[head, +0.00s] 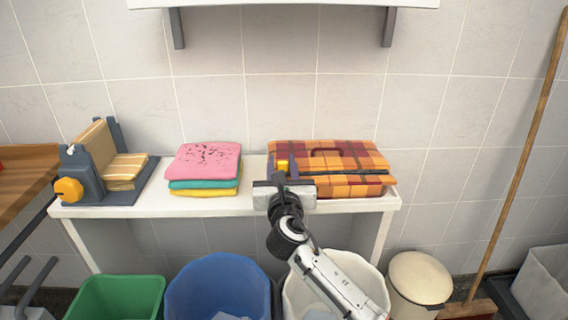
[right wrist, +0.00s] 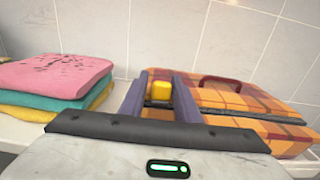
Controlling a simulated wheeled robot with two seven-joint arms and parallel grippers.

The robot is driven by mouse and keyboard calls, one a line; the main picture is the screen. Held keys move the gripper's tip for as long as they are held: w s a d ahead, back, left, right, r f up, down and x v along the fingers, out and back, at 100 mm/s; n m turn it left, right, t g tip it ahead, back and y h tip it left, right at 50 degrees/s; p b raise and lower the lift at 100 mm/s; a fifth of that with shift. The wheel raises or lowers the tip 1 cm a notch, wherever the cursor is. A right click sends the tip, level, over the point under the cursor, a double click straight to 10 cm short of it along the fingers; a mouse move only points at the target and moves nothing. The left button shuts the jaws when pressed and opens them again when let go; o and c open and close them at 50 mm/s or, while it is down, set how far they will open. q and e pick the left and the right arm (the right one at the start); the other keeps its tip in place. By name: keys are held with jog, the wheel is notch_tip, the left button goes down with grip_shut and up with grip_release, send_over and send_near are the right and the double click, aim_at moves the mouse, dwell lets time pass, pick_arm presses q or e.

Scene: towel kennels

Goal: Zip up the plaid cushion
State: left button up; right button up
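The orange plaid cushion (head: 350,154) lies on the white shelf, with a dark zip band (head: 352,173) along its front and a dark red handle (head: 325,153) on top. A yellow zip pull (head: 283,165) is at its left end. My right gripper (head: 282,168) is at that end, its two purple fingers on either side of the pull. In the right wrist view the yellow pull (right wrist: 161,90) stands between the fingers (right wrist: 160,88), with a small gap visible; the gripper looks open. The fingers hide part of the cushion's left end. My left gripper is not in view.
Folded pink, teal and yellow towels (head: 204,167) are stacked left of the cushion. A grey device with an orange knob (head: 69,190) stands further left. Green (head: 115,298), blue (head: 218,286) and white bins stand below. A broom (head: 515,160) leans at right.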

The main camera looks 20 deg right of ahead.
jog(key=shift+o, duration=1)
jog(key=v, duration=1)
jog(key=shift+s+p, duration=0.2)
jog(key=shift+p, duration=0.2)
